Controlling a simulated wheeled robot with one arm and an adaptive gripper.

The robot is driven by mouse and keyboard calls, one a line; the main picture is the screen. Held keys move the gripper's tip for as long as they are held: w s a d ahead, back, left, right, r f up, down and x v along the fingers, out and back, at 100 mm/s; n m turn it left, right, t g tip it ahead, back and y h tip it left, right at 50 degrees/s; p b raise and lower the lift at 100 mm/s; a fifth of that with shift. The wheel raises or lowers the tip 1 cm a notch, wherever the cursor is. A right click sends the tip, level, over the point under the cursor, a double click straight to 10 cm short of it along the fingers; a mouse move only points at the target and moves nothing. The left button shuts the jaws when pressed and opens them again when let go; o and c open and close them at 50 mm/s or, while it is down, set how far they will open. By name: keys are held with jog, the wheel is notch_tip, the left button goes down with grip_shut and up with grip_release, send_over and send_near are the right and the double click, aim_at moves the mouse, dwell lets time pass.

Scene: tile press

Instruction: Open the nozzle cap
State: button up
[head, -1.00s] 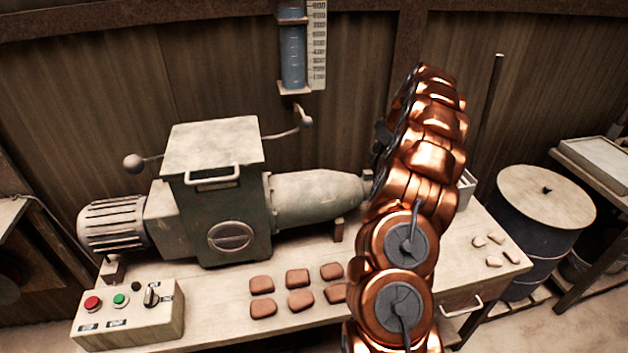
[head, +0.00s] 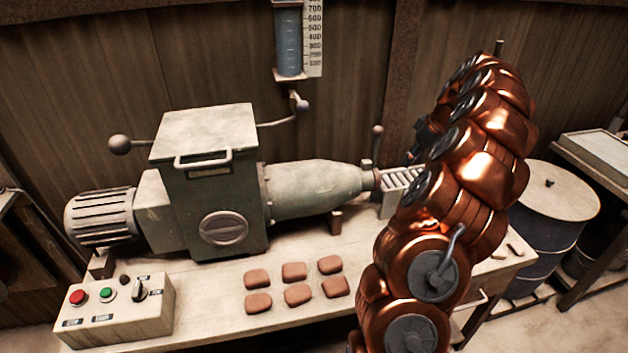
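The green-grey tile press (head: 207,190) stands on the workbench, with its tapered nozzle (head: 318,188) pointing right. A small brownish piece, seemingly the nozzle cap (head: 377,179), sits at the nozzle's narrow tip. A short upright lever with a ball knob (head: 378,130) rises just behind the tip. I cannot tell from here whether the cap is open or closed. My gripper (head: 414,152) shows as a dark shape just right of the nozzle tip, mostly hidden behind my copper arm. Its fingers cannot be made out, and I cannot tell whether it touches anything.
A slatted roller rack (head: 402,179) stands right of the nozzle, partly behind my arm. Several clay tiles (head: 297,295) lie on the bench (head: 215,325) in front of the press. A control box (head: 120,305) with buttons is at the front left. A drum (head: 555,205) stands at the right.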

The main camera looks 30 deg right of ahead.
jog(key=a+r+g, duration=0.1)
jog(key=a+r, duration=0.2)
jog(key=a, duration=1.3)
jog(key=a+r+n+g+y, duration=0.1)
jog(key=a+r, duration=0.2)
jog(key=a, duration=1.2)
jog(key=shift+w+a+r+g+y, duration=0.2)
jog(key=shift+w+a+g+y, duration=0.1)
jog(key=shift+a, duration=0.1)
jog(key=shift+s+a, duration=0.1)
